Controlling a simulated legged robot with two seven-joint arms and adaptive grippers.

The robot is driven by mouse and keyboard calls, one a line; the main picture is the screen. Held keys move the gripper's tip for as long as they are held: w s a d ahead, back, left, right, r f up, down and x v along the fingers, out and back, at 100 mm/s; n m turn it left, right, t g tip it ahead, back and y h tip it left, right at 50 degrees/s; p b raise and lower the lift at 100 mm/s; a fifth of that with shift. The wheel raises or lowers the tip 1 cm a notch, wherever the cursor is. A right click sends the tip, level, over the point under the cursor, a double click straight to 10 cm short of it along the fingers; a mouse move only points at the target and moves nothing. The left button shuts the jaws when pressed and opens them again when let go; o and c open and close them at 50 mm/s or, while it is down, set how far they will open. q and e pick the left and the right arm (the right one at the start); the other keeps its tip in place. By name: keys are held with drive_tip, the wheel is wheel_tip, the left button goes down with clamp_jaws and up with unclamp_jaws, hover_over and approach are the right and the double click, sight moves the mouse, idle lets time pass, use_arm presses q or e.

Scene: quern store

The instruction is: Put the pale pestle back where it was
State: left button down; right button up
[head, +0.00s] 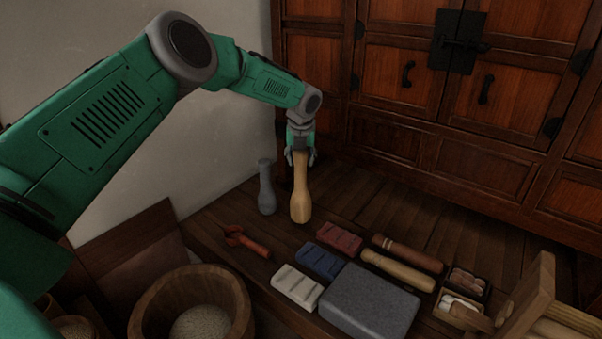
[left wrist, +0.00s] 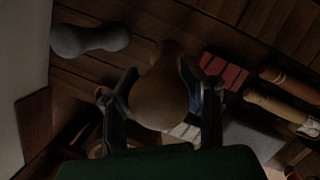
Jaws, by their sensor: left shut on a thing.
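The pale pestle (head: 300,195) is a light wooden, bottle-shaped piece, narrow at the top and wide at the base. My left gripper (head: 301,158) is shut on its upper end from above and holds it upright. I cannot tell whether its base touches the dark wooden table or hangs just above it. In the left wrist view the pale pestle (left wrist: 160,95) sits between the two fingers. A grey pestle (head: 266,188) stands upright just to its left, apart from it, and also shows in the left wrist view (left wrist: 90,40). My right gripper is not in view.
Red (head: 339,237), blue (head: 320,262) and white (head: 297,287) ridged blocks lie beside a grey stone slab (head: 369,301). Brown (head: 407,253) and pale (head: 398,270) rods lie behind it. A red-handled tool (head: 247,241) and wooden tub (head: 190,312) are in front. A cabinet (head: 450,110) stands behind.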

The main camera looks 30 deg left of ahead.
sight(301, 186)
use_arm(q)
drive_tip(key=x, duration=0.3)
drive_tip(key=shift+s+d+b, duration=0.15)
drive_tip(key=shift+s+b, duration=0.2)
drive_tip(key=shift+b, duration=0.05)
drive_tip(key=c, duration=1)
unclamp_jaws()
